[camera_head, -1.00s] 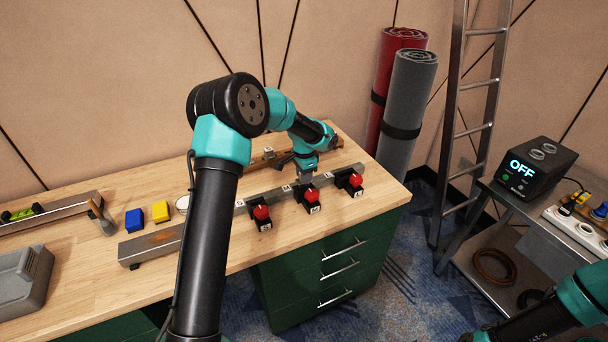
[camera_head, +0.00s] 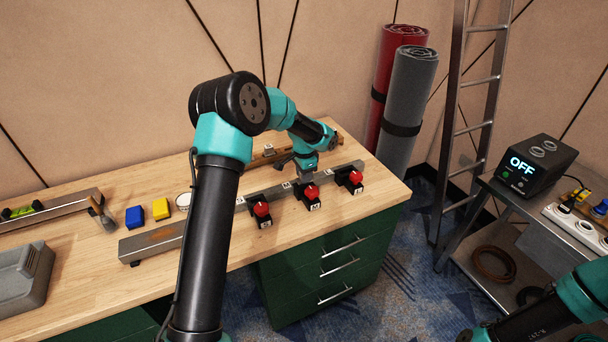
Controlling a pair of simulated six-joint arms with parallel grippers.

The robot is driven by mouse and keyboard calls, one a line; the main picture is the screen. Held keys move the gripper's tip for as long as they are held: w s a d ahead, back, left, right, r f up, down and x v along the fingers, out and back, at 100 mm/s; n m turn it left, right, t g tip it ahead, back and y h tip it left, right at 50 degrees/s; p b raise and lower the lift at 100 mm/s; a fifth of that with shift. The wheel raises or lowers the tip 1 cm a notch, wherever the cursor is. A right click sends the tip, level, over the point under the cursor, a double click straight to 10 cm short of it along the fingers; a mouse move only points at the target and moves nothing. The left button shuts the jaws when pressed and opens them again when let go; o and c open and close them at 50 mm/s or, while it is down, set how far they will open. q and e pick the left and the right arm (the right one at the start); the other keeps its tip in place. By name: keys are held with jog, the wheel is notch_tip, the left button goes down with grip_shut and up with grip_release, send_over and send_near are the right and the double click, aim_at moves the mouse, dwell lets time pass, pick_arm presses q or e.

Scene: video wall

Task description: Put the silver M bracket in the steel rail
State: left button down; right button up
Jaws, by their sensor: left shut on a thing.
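The steel rail (camera_head: 334,176) is a long grey bar lying on the workbench, right of centre. My left gripper (camera_head: 308,181) points down at the middle of this rail, just behind the middle black clamp with a red knob (camera_head: 312,192). It is shut on a small piece, which I take to be the silver M bracket; the jaws and the clamp hide nearly all of it. Whether the piece touches the rail cannot be told.
A wooden rail (camera_head: 258,160) with a small silver piece (camera_head: 269,150) lies behind. More red-knobbed clamps (camera_head: 262,212) (camera_head: 355,181) flank the middle one. A cart with a black device (camera_head: 536,165) stands right.

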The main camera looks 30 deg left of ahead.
pick_arm(q)
jog(key=shift+f, duration=0.8)
jog(key=shift+c, duration=2.4)
grip_release()
jog(key=shift+d, duration=0.1)
jog(key=shift+c, duration=0.4)
jog(key=shift+r, duration=0.2)
jog(key=shift+o, duration=0.4)
jog(key=shift+r, duration=0.75)
jog(key=shift+o, duration=1)
jog(key=shift+r, duration=2.6)
